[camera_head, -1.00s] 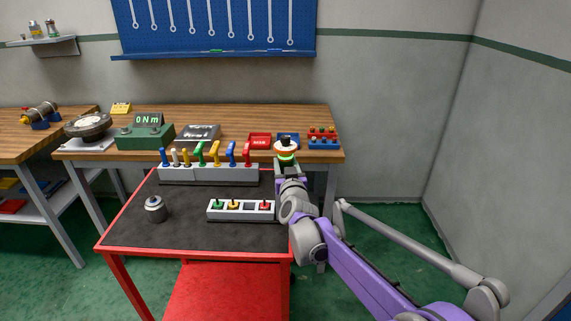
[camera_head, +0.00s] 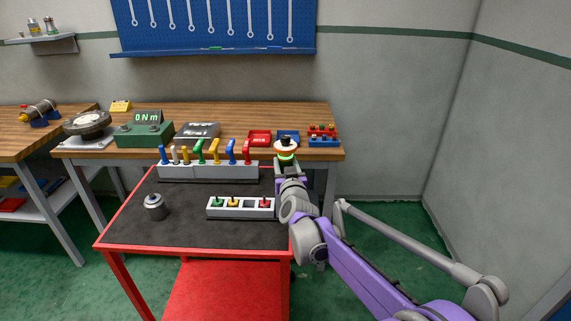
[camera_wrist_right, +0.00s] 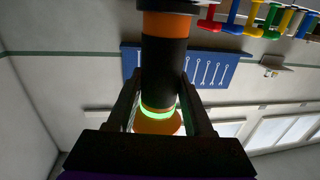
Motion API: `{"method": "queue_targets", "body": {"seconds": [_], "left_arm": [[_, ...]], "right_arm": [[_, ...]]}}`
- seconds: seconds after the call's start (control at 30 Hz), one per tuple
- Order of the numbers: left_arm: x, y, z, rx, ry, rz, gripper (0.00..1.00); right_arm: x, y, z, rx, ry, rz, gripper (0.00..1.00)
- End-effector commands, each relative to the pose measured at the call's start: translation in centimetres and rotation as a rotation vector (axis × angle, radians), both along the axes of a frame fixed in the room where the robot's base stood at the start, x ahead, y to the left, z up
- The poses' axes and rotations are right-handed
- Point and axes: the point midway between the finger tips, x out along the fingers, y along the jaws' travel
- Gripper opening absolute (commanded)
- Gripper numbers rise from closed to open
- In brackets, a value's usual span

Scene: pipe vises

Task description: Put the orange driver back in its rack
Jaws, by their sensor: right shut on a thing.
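My right gripper (camera_head: 287,163) is shut on the orange driver (camera_head: 285,144), beyond the right edge of the cart top. The driver has a black body with orange bands and a glowing green ring. In the right wrist view the driver (camera_wrist_right: 164,70) stands between the two fingers (camera_wrist_right: 160,100). A low pale rack (camera_head: 240,212) stands on the cart, left of and nearer than the gripper. It holds a green, a yellow and a red driver, with a dark empty slot between yellow and red. My left gripper is not in view.
A long grey rack (camera_head: 208,172) with several coloured handles stands at the back of the cart top (camera_head: 180,225). A grey round part (camera_head: 154,206) stands at the cart's left. The wooden bench (camera_head: 320,154) behind carries red and blue trays and a 0 Nm display.

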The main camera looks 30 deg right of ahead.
Motion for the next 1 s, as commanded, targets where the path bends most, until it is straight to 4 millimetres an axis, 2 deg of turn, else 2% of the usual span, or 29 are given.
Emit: {"method": "queue_targets", "body": {"seconds": [0.57, 0.6, 0.8, 1.0], "left_arm": [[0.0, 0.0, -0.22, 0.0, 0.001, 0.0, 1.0], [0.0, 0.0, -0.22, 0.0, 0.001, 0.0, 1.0], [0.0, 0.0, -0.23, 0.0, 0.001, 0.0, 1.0], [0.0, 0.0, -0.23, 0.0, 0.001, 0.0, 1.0]], "right_arm": [[-0.01, -0.02, -0.07, 0.0, -0.001, 0.0, 0.0], [-0.01, 0.0, -0.08, 0.0, 0.0, 0.0, 0.53], [-0.01, 0.0, -0.1, 0.0, 0.0, 0.0, 0.86], [0.0, 0.0, -0.1, 0.0, 0.0, 0.0, 0.86]]}}
